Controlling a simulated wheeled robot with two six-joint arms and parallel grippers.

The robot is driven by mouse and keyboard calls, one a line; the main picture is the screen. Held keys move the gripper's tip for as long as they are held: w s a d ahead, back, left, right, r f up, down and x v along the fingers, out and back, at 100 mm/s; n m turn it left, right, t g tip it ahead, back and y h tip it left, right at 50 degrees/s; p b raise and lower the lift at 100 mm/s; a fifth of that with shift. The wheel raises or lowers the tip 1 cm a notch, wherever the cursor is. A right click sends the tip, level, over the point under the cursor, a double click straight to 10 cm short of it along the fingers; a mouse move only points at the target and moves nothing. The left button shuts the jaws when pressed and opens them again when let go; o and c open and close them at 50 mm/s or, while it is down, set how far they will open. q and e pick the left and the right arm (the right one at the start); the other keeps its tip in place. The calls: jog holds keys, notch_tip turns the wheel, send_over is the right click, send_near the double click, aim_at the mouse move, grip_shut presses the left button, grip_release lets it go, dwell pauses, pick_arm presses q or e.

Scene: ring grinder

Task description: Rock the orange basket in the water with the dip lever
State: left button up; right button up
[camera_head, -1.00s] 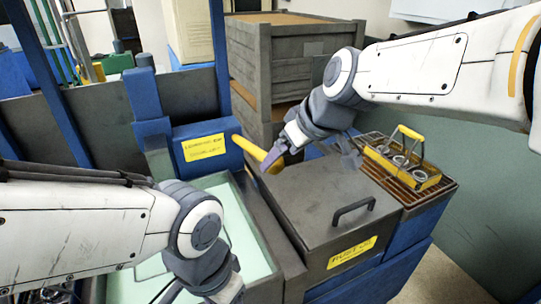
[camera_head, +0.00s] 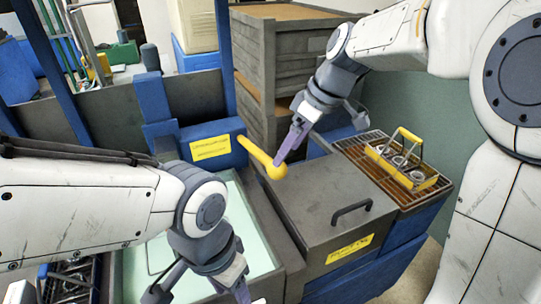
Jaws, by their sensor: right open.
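The yellow dip lever (camera_head: 258,153) sticks out from a blue housing (camera_head: 183,150) with a yellow label and ends in a rounded knob. My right gripper (camera_head: 287,152) is open, fingers pointing down, right beside the knob; I cannot tell whether they touch it. The tank of pale green water (camera_head: 240,248) lies below the lever, partly hidden by my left arm. A thin frame outline shows in the water, but no orange basket can be made out. My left gripper (camera_head: 198,290) is over the tank at the bottom edge, its fingers spread apart and empty.
A dark lid with a handle (camera_head: 350,207) covers the box right of the tank. Beyond it, a yellow-handled carrier (camera_head: 402,165) with rings stands on a brown rack (camera_head: 352,150). Grey stacked crates (camera_head: 262,62) stand behind. A dark crate (camera_head: 66,283) is at lower left.

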aim_at(272, 176)
jog(key=x, duration=1)
jog(key=shift+f+p, duration=0.15)
jog(key=shift+p, duration=0.15)
grip_shut()
